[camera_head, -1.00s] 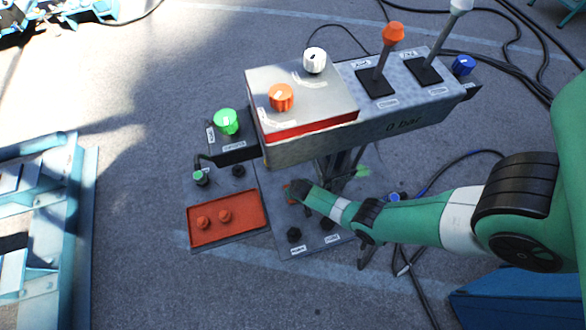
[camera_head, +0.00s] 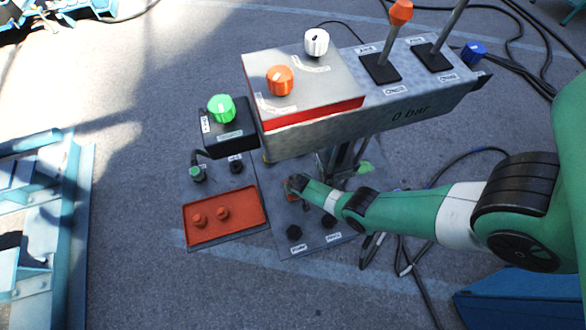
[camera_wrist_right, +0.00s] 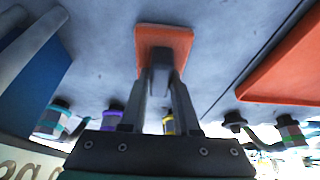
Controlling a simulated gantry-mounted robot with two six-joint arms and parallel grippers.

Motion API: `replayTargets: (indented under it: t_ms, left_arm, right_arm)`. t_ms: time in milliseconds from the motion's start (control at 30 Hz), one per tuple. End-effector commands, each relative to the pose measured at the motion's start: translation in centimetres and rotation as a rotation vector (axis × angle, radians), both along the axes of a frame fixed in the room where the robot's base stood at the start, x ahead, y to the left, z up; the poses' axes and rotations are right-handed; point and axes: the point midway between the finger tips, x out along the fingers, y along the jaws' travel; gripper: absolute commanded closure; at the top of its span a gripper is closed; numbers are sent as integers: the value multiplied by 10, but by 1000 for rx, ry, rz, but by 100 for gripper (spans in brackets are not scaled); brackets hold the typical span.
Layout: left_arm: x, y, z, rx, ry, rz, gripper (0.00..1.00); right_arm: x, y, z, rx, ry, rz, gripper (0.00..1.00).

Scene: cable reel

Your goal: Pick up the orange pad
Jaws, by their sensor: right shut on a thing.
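The orange pad (camera_wrist_right: 165,38) is at the top middle of the right wrist view, a small flat orange piece against the grey base plate. My right gripper (camera_wrist_right: 160,68) is shut on the pad, with its fingers close together over it. In the head view my right gripper (camera_head: 297,184) reaches in from the right, low over the base plate, and mostly covers the pad. I cannot tell whether the pad touches the plate. My left gripper is not in view.
An orange-red tray (camera_head: 231,231) with two orange knobs lies left of the gripper. The control box (camera_head: 305,85) with knobs and levers overhangs behind it. Black plugs (camera_head: 293,232) stand on the base plate (camera_head: 285,248). Cables (camera_head: 405,255) lie on the right.

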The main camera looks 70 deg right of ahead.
Motion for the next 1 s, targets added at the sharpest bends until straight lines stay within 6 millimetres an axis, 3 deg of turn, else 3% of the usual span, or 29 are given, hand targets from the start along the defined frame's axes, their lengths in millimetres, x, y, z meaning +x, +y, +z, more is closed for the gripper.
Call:
replayTargets:
  t_ms: [367,733,833,1000]
  left_arm:
    - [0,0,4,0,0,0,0]
    - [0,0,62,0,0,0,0]
    - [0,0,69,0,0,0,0]
    - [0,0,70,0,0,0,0]
  right_arm:
    - [0,0,4,-1,-1,0,100]
    - [0,0,83,-1,-2,-1,100]
    - [0,0,96,-2,-1,0,100]
    - [0,0,101,-1,0,1,100]
